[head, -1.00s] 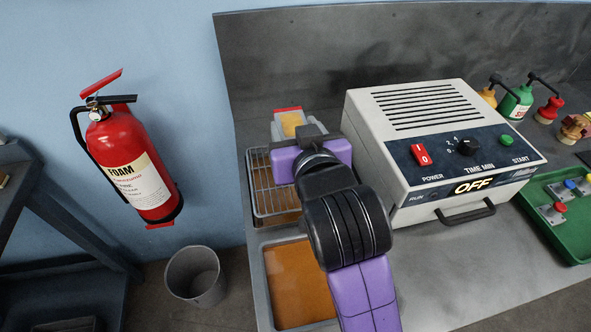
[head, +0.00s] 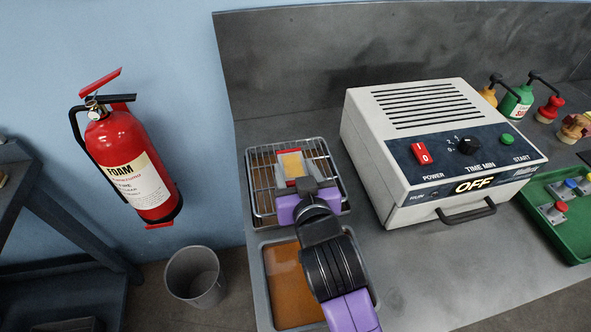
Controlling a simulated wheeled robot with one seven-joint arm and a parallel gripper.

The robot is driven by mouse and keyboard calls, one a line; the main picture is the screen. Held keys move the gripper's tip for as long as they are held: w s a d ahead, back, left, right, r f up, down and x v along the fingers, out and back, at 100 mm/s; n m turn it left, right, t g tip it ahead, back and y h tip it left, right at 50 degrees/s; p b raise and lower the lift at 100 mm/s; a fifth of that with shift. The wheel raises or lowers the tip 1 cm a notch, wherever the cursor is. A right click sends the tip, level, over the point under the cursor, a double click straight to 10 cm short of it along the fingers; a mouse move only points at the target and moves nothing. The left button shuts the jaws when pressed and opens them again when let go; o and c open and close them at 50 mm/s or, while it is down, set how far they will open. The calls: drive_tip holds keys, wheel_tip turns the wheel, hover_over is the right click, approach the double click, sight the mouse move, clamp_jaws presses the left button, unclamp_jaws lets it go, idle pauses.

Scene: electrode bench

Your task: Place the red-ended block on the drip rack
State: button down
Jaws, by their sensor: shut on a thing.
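The red-ended block (head: 291,165) is grey with a yellow-orange top face and a red far end. My gripper (head: 303,184) is shut on its near end, and my purple gripper body hides part of it. The block is over the drip rack (head: 261,178), a wire grid in a metal tray with brown liquid or residue beneath. From this view I cannot tell whether the block touches the wires or hangs just above them. The rack's near middle is hidden behind my gripper.
A tray of orange-brown liquid (head: 287,285) lies in front of the rack, partly under my arm. A white timer unit (head: 420,125) reading OFF stands close to the right. A green tray (head: 560,225) with several small capped blocks is at the far right. Several bottles stand behind it.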

drive_tip(key=shift+r, duration=0.1)
drive_tip(key=c, duration=0.6)
unclamp_jaws()
drive_tip(key=shift+s, duration=0.15)
drive_tip(key=v, duration=1.1)
drive_tip(key=shift+s+d+b, duration=0.2)
drive_tip(key=shift+s+b, duration=0.1)
drive_tip(key=shift+r, duration=0.1)
